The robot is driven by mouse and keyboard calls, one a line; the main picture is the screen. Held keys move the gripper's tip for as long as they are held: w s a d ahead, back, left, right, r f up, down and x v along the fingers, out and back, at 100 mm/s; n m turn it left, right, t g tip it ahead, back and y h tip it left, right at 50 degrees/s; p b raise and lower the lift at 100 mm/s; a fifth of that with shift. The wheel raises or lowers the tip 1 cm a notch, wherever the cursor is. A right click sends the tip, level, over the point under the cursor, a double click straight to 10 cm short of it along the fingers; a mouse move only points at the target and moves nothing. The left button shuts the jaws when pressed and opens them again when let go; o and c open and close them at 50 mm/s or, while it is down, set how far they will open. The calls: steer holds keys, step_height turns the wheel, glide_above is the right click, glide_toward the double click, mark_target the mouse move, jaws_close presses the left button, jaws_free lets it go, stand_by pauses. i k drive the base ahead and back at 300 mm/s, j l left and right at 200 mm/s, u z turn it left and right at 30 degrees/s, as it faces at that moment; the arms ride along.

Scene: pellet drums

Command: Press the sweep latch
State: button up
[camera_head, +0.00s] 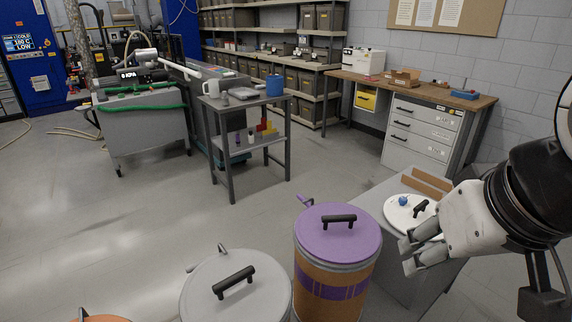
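No part in view is marked as the sweep latch, so I cannot tell which it is. A white round lid (397,212) with a black handle and a blue knob (403,201) lies on a grey stand at right. My gripper (409,256) is open and empty, its fingers pointing left, between the purple drum and the white lid, partly covering the stand.
An orange lid (100,318) shows at the bottom edge. A grey cart (245,103) with a blue cup and a jug stands behind the drums. A wooden workbench (420,92) with drawers is at the back right.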

mark_target(301, 199)
steer(key=l+u, duration=0.1)
steer(key=u, duration=0.3)
steer(key=l+u, duration=0.1)
steer(key=u, duration=0.25)
steer(key=l+u, duration=0.1)
steer(key=u, duration=0.3)
steer(key=l, duration=2.95)
steer(key=i+l, duration=0.15)
steer(key=l, duration=0.15)
steer(key=i+l, duration=0.1)
steer(key=l, duration=0.25)
steer(key=i+l, duration=0.15)
steer(key=l, duration=0.15)
steer(key=i+l, duration=0.15)
steer(key=l, duration=0.2)
steer(key=u, duration=0.05)
